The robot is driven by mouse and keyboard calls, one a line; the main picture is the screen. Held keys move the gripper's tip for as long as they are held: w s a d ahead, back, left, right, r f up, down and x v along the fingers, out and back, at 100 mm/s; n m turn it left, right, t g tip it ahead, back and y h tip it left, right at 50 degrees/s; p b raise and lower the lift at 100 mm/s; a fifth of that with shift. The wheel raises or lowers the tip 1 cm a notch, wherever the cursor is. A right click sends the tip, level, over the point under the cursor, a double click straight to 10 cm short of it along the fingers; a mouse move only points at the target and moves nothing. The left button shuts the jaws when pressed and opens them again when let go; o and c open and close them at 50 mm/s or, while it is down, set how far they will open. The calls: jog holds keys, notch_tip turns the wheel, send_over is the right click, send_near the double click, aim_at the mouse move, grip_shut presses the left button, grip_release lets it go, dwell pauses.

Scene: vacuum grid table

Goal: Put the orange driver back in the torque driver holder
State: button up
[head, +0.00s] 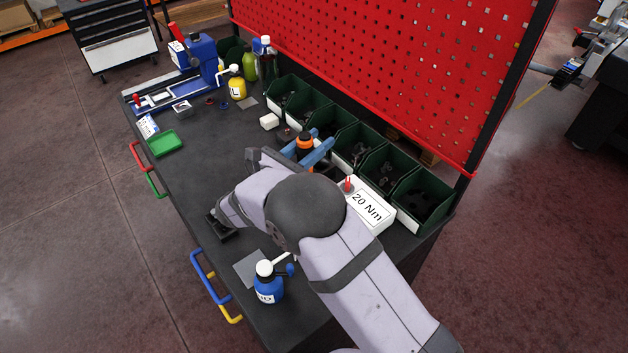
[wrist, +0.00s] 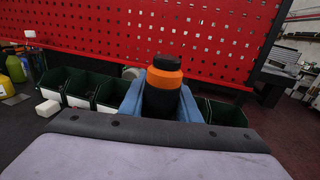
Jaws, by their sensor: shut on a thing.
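The orange driver (head: 304,140) has an orange band and a black cap and body. My gripper (head: 311,153), with blue fingers, is shut around it. In the wrist view the driver (wrist: 164,78) stands upright between the two fingers (wrist: 161,103); its lower end is hidden behind my wrist. A white block marked "20 Nm" (head: 367,207), with a red-topped item (head: 348,184) at its left end, is right of and nearer than the driver. It may be the torque driver holder; my arm hides part of it.
A row of green bins (head: 352,152) runs along the red pegboard (head: 370,75) behind the driver. A white box (head: 269,121) lies left of it. A blue bottle (head: 268,283) stands near the front edge. The table's left middle (head: 210,150) is mostly clear.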

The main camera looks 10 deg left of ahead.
jog(key=w+r+n+t+y+b, duration=0.2)
jog(key=w+n+t+y+b, duration=0.3)
jog(key=w+b, duration=0.8)
jog(key=shift+w+d+f+m+g+y+p, duration=0.2)
jog(key=shift+f+g+p, duration=0.25)
jog(key=shift+f, duration=1.3)
jog(key=shift+w+d+f+g+y+p, duration=0.15)
jog(key=shift+f+g+y+p, duration=0.2)
jog(key=shift+f, duration=1.35)
jog(key=shift+w+d+f+m+g+y+p, duration=0.15)
jog(key=shift+f+g+p, duration=0.3)
jog(key=shift+f, duration=1.3)
jog(key=shift+a+f, duration=0.1)
jog(key=shift+f, duration=0.1)
jog(key=o, duration=1.1)
jog(key=shift+o, duration=0.2)
jog(key=shift+r, duration=0.1)
